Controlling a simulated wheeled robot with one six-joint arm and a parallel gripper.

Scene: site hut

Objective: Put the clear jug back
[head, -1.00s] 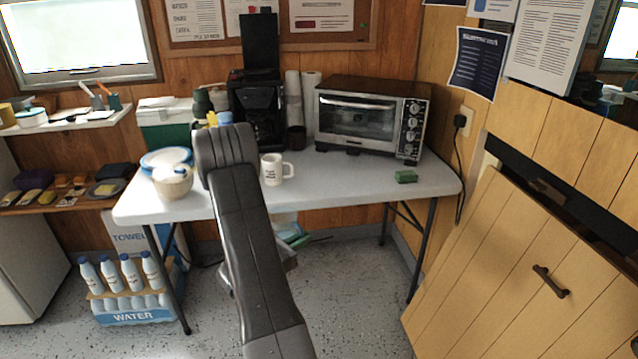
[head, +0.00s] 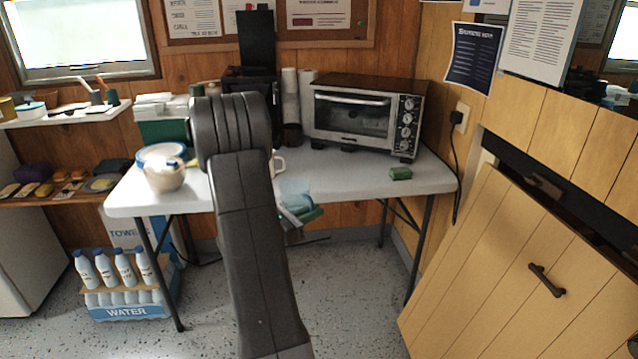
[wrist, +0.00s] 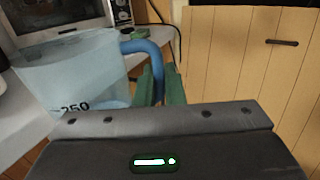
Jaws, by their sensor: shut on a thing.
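The clear jug (wrist: 70,80) is a pale, see-through vessel with a blue handle (wrist: 150,52) and the mark 250, at the left of the wrist view. My gripper (wrist: 160,85) has green fingers, one on each side of the handle, and is shut on it. In the head view the jug (head: 293,188) shows as a pale blue shape at the table's front edge, partly behind my arm. My gripper (head: 305,212) is just below it there. Whether the jug touches the table (head: 350,180) cannot be told.
A toaster oven (head: 362,115) stands at the back right of the table, with a green block (head: 400,173) before it. A white mug (head: 279,163) and black coffee maker (head: 250,85) are partly hidden by my arm. A bowl (head: 165,177) stands left.

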